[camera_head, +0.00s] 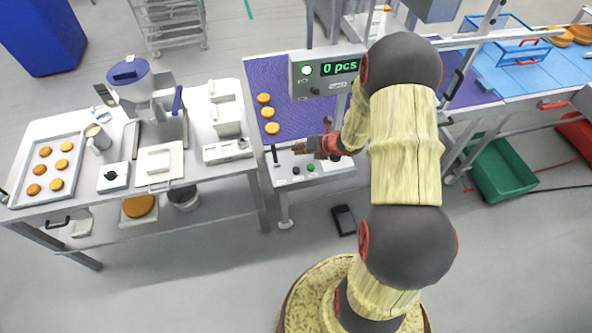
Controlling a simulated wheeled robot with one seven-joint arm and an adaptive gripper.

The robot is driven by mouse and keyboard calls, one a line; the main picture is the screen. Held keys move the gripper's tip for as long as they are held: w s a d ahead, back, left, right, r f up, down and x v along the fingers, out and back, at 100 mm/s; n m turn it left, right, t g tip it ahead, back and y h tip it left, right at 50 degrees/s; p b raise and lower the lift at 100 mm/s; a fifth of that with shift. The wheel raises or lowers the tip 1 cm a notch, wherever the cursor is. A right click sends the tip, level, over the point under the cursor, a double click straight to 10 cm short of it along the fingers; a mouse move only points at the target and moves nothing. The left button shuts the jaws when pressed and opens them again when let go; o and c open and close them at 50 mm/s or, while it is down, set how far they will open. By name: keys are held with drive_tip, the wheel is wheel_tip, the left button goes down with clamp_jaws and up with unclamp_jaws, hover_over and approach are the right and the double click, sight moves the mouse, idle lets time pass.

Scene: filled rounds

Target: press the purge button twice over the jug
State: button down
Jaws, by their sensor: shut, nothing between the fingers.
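A depositor with a blue-lidded hopper (128,72) stands on the left table. A small grey cup-like vessel (98,138), possibly the jug, stands at its left with pale stuff at its top. A white box with a round black knob or button (113,175) sits in front of the depositor; I cannot read whether it is the purge button. My gripper (298,148) is shut and empty, above the front edge of the conveyor, far right of the depositor. My arm hides part of the conveyor.
A conveyor panel with several small buttons (296,170) lies just below my gripper. Round biscuits (271,128) lie on the purple belt (295,122). A biscuit tray (70,148) sits at the table's left end. The floor in front is mostly clear.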

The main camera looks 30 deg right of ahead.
sight(298, 169)
drive_tip(key=shift+f+b, duration=3.3)
drive_tip(key=shift+f, duration=1)
drive_tip(key=shift+f+b, duration=0.35)
drive_tip(key=shift+f, duration=0.05)
drive_tip(key=shift+f+b, duration=0.5)
drive_tip(key=shift+f, duration=0.1)
drive_tip(key=shift+r, duration=0.2)
drive_tip(key=shift+r+p, duration=0.8)
drive_tip(key=shift+r, duration=0.05)
drive_tip(key=shift+r, duration=0.1)
wheel_tip(298, 169, up, 5)
drive_tip(key=p, duration=0.4)
